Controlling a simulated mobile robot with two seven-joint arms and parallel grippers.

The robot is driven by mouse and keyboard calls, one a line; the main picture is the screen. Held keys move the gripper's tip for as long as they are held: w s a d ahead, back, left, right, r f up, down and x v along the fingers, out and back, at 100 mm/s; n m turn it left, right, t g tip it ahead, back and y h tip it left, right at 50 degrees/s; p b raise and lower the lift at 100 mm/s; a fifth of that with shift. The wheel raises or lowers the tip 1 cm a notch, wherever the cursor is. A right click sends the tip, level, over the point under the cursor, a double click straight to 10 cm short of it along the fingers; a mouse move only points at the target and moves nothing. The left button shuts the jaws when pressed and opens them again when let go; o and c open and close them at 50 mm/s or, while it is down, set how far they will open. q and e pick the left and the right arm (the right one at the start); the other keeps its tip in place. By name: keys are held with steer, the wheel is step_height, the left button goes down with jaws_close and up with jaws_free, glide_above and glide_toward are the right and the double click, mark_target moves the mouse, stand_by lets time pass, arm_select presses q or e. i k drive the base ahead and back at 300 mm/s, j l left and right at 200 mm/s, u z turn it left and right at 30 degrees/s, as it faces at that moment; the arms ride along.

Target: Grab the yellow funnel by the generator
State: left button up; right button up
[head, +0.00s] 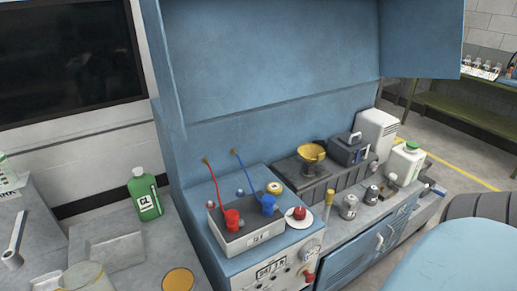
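A yellow funnel (312,153) stands right of centre in the head view, on a dark grey block (300,172) at the back of the blue workbench. A dark grey box with a handle (348,149), possibly the generator, is just to its right. The funnel's wide mouth faces up and its lower part is narrow. Neither of my grippers is in view, and nothing touches the funnel from the front.
A blue panel (280,60) overhangs behind the bench. A battery-like box (250,235) with red and blue clamps stands in front left of the funnel. Small cans (349,206) and a white jug (406,163) stand to the right. A green bottle (145,194) is at left.

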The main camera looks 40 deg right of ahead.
mark_target(311, 153)
steer(key=l+u, duration=0.3)
steer(key=k+l+u, duration=0.2)
steer(key=u, duration=0.15)
steer(key=k+l+u, duration=0.15)
steer(key=l+u, duration=0.15)
steer(key=k+l+u, duration=0.25)
steer(key=l, duration=0.2)
steer(key=k+l+u, duration=0.25)
steer(key=k+l, duration=0.2)
steer(key=k+l+u, duration=0.15)
steer(key=k+l, duration=0.5)
steer(key=k, duration=0.2)
